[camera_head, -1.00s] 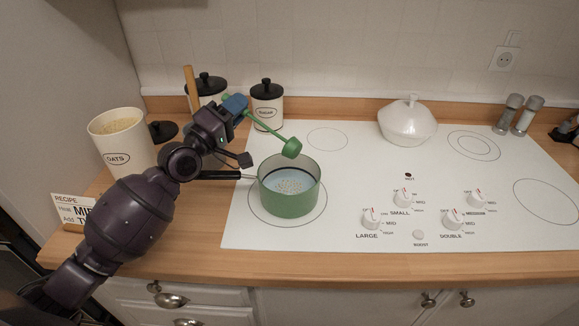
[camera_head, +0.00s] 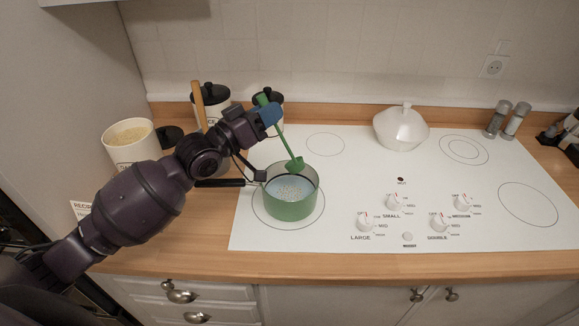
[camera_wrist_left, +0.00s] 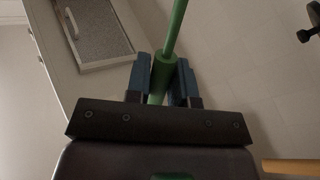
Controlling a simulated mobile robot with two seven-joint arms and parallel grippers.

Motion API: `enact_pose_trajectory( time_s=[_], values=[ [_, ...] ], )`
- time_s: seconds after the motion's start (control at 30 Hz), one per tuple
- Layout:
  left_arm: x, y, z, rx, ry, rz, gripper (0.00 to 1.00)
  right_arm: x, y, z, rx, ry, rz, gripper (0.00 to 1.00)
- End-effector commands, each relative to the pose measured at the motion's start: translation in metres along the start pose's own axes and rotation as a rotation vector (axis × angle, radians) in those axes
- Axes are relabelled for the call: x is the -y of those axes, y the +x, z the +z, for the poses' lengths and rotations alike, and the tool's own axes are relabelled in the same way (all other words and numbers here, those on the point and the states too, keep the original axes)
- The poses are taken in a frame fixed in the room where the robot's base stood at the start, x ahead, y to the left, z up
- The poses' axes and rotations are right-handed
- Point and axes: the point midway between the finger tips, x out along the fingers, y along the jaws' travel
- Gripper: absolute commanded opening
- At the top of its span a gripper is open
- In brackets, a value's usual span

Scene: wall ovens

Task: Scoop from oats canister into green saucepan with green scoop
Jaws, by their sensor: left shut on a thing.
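My left gripper (camera_head: 268,112) is shut on the handle of the green scoop (camera_head: 292,161); its blue fingers also grip the green handle in the left wrist view (camera_wrist_left: 164,80). The scoop slants down to the right, its cup above the back rim of the green saucepan (camera_head: 291,209). I cannot tell whether the cup holds oats. The saucepan stands on the front left burner, with pale liquid and light bits inside. The open oats canister (camera_head: 131,151) stands at the left, full of tan oats, partly hidden by my arm. My right gripper is not in view.
The saucepan's black handle (camera_head: 219,183) points left. Behind my arm stand two black-lidded canisters, one (camera_head: 209,100) beside a wooden stick (camera_head: 198,106). A white lidded dish (camera_head: 401,127) and two shakers (camera_head: 507,120) stand at the back. Several knobs (camera_head: 393,202) sit at the cooktop's front.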

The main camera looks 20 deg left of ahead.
Motion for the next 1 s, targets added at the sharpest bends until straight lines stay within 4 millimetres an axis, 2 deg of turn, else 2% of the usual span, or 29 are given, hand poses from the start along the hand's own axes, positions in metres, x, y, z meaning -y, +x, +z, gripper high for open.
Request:
enact_pose_trajectory(
  time_s=[0.13,0.47,0.6,1.0],
  values=[
    [-0.014,0.004,0.002,0.027,0.077,0.005,0.00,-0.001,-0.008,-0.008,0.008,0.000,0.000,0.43],
    [-0.041,0.012,0.016,0.089,0.264,0.017,0.00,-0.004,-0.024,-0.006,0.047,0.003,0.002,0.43],
    [-0.053,0.016,0.026,0.117,0.359,0.024,0.00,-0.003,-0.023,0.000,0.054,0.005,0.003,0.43],
    [-0.077,0.022,0.049,0.188,0.572,0.035,0.00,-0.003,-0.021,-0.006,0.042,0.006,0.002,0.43]
  ],
)
